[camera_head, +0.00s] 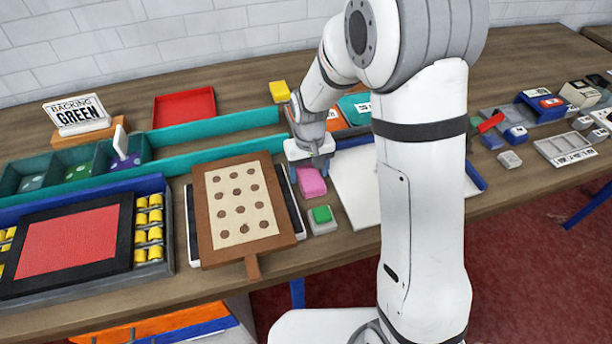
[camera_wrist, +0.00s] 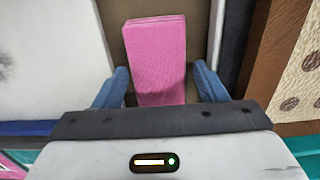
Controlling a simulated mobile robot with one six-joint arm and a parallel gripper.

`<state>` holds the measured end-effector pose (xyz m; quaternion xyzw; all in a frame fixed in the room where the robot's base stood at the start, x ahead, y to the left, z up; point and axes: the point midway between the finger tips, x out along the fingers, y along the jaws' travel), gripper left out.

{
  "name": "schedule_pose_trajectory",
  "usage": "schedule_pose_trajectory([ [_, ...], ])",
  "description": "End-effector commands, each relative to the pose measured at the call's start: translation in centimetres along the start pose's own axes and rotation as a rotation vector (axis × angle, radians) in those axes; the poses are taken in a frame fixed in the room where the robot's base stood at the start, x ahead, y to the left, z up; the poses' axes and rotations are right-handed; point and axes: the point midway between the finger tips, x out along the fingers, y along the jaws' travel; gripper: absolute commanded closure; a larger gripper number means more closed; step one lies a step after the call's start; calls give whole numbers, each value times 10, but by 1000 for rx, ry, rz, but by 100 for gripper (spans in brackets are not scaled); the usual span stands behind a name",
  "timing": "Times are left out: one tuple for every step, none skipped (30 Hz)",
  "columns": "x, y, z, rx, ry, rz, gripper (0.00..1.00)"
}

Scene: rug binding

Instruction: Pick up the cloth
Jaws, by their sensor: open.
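The pink cloth (camera_head: 311,183) lies folded on the table, between the brown dotted board and the white sheet. My gripper (camera_head: 310,166) points down over its far end. In the wrist view the cloth (camera_wrist: 158,55) shows as a long pink block with a woven texture. The two blue fingers of my gripper (camera_wrist: 159,86) are open, one on each side of the cloth, with a gap visible on both sides. Whether the fingertips reach the table beside it I cannot tell.
A brown board with dark dots (camera_head: 239,215) stands close left of the cloth. A green-topped block (camera_head: 322,216) sits just in front of it. A white sheet (camera_head: 353,193) lies to the right, partly behind my arm. A teal rail (camera_head: 215,150) runs behind.

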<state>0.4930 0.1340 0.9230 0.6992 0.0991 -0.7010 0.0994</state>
Motion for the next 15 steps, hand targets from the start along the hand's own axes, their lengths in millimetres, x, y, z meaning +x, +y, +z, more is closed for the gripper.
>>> schedule_pose_trajectory([
  [3, 0, 0, 0, 1, 0, 35],
  [4, 0, 0, 0, 1, 0, 35],
  [5, 0, 0, 1, 1, 0, 35],
  [5, 0, 0, 1, 2, 0, 35],
  [5, 0, 0, 1, 2, 0, 35],
  [5, 0, 0, 1, 2, 0, 35],
  [5, 0, 0, 1, 2, 0, 35],
  [5, 0, 0, 1, 2, 0, 35],
  [5, 0, 0, 1, 2, 0, 36],
  [5, 0, 0, 1, 2, 0, 39],
  [5, 0, 0, 1, 2, 0, 41],
  [5, 0, 0, 1, 2, 0, 44],
  [5, 0, 0, 1, 2, 0, 47],
  [5, 1, 0, 1, 2, 0, 49],
  [5, 1, 0, 1, 2, 0, 53],
])
